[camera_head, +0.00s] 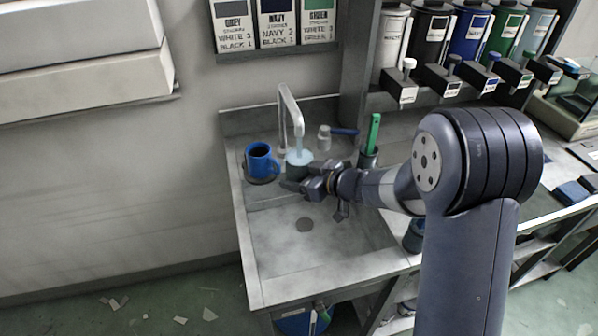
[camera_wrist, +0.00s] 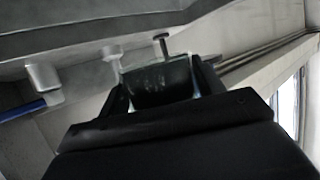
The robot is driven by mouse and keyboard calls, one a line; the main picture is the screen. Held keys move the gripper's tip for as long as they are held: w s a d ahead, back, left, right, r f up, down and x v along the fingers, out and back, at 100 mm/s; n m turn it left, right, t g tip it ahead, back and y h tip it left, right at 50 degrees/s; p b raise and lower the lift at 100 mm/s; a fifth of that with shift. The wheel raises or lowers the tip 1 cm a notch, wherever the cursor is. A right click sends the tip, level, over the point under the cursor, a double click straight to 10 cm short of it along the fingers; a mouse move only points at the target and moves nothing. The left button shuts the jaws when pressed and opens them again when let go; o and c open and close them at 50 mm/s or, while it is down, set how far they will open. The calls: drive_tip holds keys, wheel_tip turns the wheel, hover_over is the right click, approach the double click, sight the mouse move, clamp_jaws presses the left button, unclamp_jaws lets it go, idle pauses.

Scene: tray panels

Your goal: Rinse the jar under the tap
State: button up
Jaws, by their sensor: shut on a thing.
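The jar (camera_head: 298,166) is a small dark vessel with a pale bluish top, under the tap (camera_head: 289,105) over the back of the sink (camera_head: 290,262). A pale stream appears to run from the spout to the jar's mouth. My gripper (camera_head: 312,186) reaches in from the right and is shut on the jar. In the wrist view the jar (camera_wrist: 162,85) shows as a dark cylinder between both fingers of my gripper (camera_wrist: 160,92). The jar's inside cannot be made out.
A blue mug (camera_head: 260,160) with dark contents stands close left of the jar. A grey object with a blue handle (camera_head: 343,131) lies behind it. A green-handled tool (camera_head: 374,132) stands in a dark cup to the right. The sink basin's front is clear.

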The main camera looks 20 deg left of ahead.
drive_tip(key=shift+r, duration=0.1)
drive_tip(key=s+d, duration=0.4)
drive_tip(key=s, duration=0.3)
drive_tip(key=shift+s+d+b, duration=0.3)
drive_tip(key=shift+d, duration=0.05)
idle(0.7)
